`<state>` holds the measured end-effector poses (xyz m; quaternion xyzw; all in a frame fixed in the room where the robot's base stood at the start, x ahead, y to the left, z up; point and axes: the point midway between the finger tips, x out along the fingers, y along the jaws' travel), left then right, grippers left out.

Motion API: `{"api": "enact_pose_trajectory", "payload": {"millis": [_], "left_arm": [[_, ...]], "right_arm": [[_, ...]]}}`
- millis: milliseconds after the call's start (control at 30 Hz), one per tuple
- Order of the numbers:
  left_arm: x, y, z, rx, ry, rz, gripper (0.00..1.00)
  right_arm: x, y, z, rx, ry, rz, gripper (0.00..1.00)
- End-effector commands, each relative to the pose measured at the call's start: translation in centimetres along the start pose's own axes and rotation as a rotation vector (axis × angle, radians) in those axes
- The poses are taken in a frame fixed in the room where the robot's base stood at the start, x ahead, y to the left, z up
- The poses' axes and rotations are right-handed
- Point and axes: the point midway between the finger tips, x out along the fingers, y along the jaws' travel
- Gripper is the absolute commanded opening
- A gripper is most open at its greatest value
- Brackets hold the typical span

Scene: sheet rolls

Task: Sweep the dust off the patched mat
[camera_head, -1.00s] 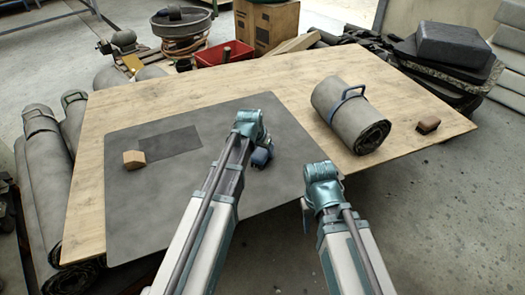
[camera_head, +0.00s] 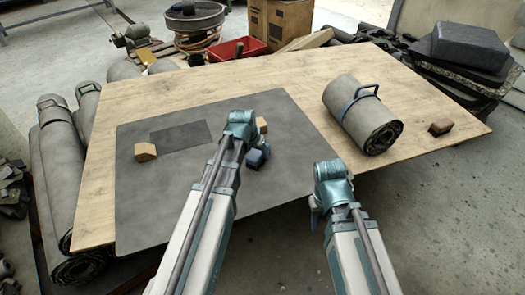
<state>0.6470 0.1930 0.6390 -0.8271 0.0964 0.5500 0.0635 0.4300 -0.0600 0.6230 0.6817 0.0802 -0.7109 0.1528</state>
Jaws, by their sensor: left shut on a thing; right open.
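The dark grey mat (camera_head: 150,205) lies flat on the wooden board, with a darker rectangular patch (camera_head: 180,136) near its far left. I cannot make out dust on it. A tan block (camera_head: 145,151) sits beside the patch's left end. Another tan block (camera_head: 262,125) shows just right of my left wrist, partly hidden. My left gripper (camera_head: 252,147) is over the mat's right half, shut on a small dark blue object (camera_head: 258,159), low at the mat; the wrist hides much of the grip, and contact is unclear. My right gripper (camera_head: 315,208) is open and empty, off the mat's right edge.
A grey roll with a blue strap (camera_head: 364,115) lies on the board (camera_head: 300,75), right of the mat. A brown block (camera_head: 441,127) lies near the board's right corner. The board's far strip is clear.

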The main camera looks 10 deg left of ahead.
Motion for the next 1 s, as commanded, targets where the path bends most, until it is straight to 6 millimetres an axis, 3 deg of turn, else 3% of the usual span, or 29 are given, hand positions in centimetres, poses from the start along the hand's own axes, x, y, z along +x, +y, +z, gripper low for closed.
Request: {"api": "enact_pose_trajectory", "payload": {"millis": [233,267,1000], "left_arm": [[-0.2,-0.9,1.1,0.001,-0.009,-0.005,0.07],[-0.2,-0.9,1.2,0.001,-0.009,-0.006,0.0],[-1.4,-3.1,3.4,0.001,-0.007,-0.004,0.0]], "right_arm": [[0.2,0.0,0.0,0.0,0.0,0.0,0.5],[0.2,0.0,0.0,0.0,0.0,0.0,0.5],[-0.1,0.0,0.0,0.0,0.0,0.0,0.5]]}}
